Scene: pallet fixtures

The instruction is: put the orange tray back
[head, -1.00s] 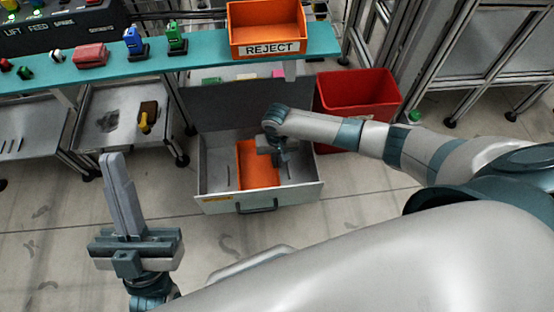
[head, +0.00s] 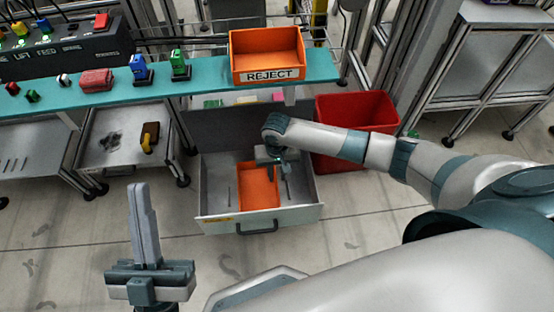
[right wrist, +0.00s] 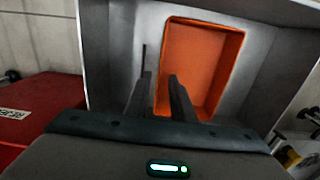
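The orange tray (head: 257,188) lies in the open grey drawer (head: 218,203). It also shows in the right wrist view (right wrist: 200,62). My right gripper (head: 275,170) is over the drawer at the tray's far right edge. In the right wrist view my right gripper (right wrist: 158,88) is open, with one finger to each side of the tray's near side wall line. I cannot tell whether the fingers touch the wall. My left gripper (head: 142,188) points up, away from the drawer at the lower left, and its fingers look closed together with nothing between them.
An orange REJECT bin (head: 267,50) stands on the teal shelf (head: 208,80) above the drawer, beside blue, green and red items. A red bin (head: 355,112) stands right of the drawer. A low grey table (head: 112,150) stands left.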

